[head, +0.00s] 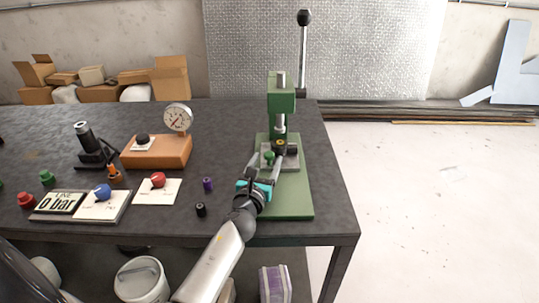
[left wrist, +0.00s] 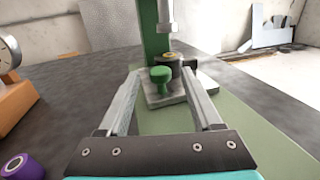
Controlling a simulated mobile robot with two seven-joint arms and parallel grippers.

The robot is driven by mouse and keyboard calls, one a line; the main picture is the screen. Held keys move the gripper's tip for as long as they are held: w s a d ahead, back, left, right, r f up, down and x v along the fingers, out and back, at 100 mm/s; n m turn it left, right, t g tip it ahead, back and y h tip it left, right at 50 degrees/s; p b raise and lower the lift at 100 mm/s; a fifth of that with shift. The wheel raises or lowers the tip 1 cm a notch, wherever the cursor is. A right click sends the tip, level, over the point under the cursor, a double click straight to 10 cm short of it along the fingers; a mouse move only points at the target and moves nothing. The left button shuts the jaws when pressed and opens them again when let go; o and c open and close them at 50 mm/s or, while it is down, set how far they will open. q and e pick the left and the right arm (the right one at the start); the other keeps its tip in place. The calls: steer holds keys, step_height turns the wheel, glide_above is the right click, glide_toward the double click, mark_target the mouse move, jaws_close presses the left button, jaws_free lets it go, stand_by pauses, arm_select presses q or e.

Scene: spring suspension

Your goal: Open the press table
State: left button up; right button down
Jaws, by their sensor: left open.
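The green press (head: 282,100) stands on a green base plate (head: 293,205) near the right end of the dark table, its black-knobbed lever upright. The grey press table (head: 293,160) sits under the ram, with a green knob at its front left and a dark cylinder with a yellowish centre on it. In the left wrist view the green knob (left wrist: 161,78) lies ahead, between the fingertips in the picture. My left gripper (head: 266,157) is open, its fingers pointing at the knob; contact cannot be told. My right gripper is not in view.
An orange box with a gauge (head: 158,150) stands to the left. A purple part (head: 208,184) and a black part (head: 201,209) lie left of my arm. Coloured knobs and a "0 bar" display (head: 60,203) sit further left. The floor right of the table is clear.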

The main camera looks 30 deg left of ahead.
mark_target(268, 158)
arm_select(q)
steer(key=shift+b+x, duration=0.3)
steer(key=shift+x, duration=1.6)
steer(key=shift+s, duration=0.1)
jaws_close()
